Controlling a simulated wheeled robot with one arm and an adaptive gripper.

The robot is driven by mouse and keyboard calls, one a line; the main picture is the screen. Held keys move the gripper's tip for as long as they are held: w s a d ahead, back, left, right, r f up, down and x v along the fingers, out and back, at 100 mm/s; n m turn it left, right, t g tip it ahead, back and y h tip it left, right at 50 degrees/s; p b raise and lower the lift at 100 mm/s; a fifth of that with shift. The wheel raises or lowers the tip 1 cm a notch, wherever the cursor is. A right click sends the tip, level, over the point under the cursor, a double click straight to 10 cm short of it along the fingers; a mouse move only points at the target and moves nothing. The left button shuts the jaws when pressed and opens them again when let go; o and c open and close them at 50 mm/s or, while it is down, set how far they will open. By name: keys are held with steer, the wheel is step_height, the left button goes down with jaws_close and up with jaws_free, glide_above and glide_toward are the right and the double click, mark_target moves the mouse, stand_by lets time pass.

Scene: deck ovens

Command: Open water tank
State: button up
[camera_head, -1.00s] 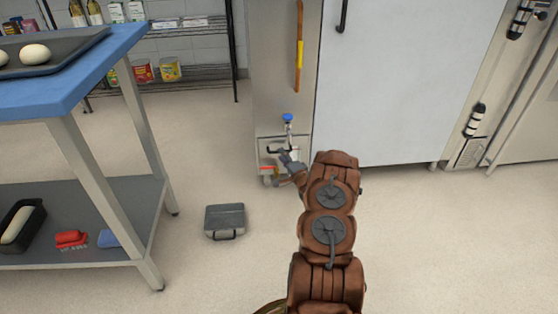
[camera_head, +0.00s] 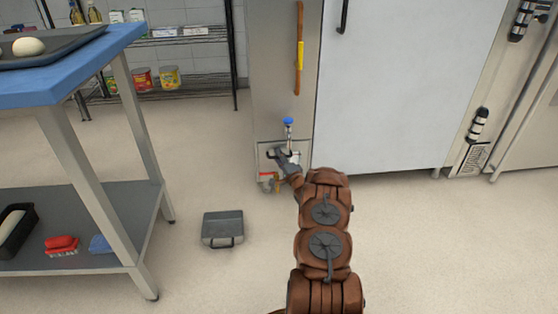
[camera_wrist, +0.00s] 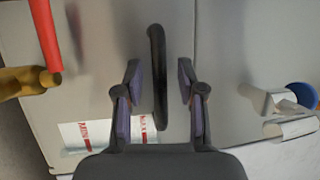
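The water tank front is a steel panel (camera_head: 265,160) low on the tall steel cabinet, and it fills much of the wrist view (camera_wrist: 95,85). Its black bar handle (camera_wrist: 157,45) stands between my fingers in the wrist view. My gripper (camera_wrist: 159,75) is open, with one finger on each side of the handle and a visible gap to both. In the head view my gripper (camera_head: 283,158) is at the panel and hides part of it. A white label with red print (camera_wrist: 88,133) is on the panel.
A blue-knobbed tap (camera_head: 288,126) is just above the panel. A brass pipe with a red lever (camera_wrist: 45,40) is beside it. A grey case (camera_head: 222,229) lies on the floor nearby.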

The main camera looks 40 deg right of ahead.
steer(key=shift+w, duration=0.1)
steer(key=shift+c, duration=0.2)
jaws_close()
stand_by(0.5)
